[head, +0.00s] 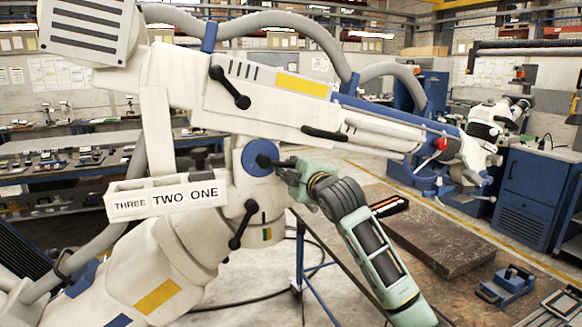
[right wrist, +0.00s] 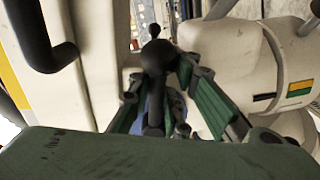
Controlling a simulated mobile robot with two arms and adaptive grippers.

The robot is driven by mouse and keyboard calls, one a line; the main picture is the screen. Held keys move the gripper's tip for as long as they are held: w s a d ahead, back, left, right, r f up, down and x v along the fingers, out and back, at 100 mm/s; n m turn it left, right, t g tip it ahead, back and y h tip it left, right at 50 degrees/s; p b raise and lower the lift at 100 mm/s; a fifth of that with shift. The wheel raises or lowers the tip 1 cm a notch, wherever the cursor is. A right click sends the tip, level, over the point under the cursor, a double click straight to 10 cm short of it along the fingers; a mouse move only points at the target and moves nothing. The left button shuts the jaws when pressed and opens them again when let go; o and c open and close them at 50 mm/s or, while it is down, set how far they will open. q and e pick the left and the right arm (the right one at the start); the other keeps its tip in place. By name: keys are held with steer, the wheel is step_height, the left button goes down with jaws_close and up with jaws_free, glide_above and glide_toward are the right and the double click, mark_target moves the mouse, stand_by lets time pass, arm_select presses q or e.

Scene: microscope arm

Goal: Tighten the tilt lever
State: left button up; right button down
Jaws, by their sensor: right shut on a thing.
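The microscope arm is a large white jointed arm. A blue round hub (head: 256,150) sits at its middle joint, with a short black lever (head: 265,161) on it. My right gripper (head: 284,166) reaches this lever from the right and is shut on it. In the right wrist view, the black lever (right wrist: 154,60), with a round knob, stands between the two green fingers of my right gripper (right wrist: 165,95). The fingers hide part of the lever. My left gripper is not in view.
Another black lever (head: 230,88) is on the upper white beam, and one more (head: 243,225) is below the hub. A white "THREE TWO ONE" sign (head: 165,198) is at left.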

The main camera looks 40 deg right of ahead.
mark_target(270, 186)
steer(key=f+m, duration=0.1)
steer(key=a+f+m, duration=0.1)
steer(key=m, duration=0.1)
steer(key=a+f+m, duration=0.1)
steer(key=f, duration=0.1)
steer(key=shift+w+m, duration=0.2)
steer(key=shift+m, duration=0.1)
steer(key=shift+w+a+f+m+y, duration=0.1)
steer(key=shift+a+f+m, duration=0.25)
steer(key=shift+m, duration=0.5)
steer(key=shift+w+a+f+m+y, duration=0.1)
steer(key=shift+a+f+m, duration=0.1)
steer(key=shift+a+m, duration=0.45)
steer(key=shift+w+a+f+m+y, duration=0.1)
steer(key=shift+a+f+m, duration=0.15)
steer(key=shift+m, duration=0.75)
steer(key=shift+f, duration=0.1)
steer(key=c, duration=2.1)
jaws_free()
steer(key=o, duration=0.4)
steer(key=shift+s+r, duration=0.3)
steer(key=shift+r, duration=0.1)
steer(key=shift+c, duration=0.2)
steer(key=shift+w, duration=0.1)
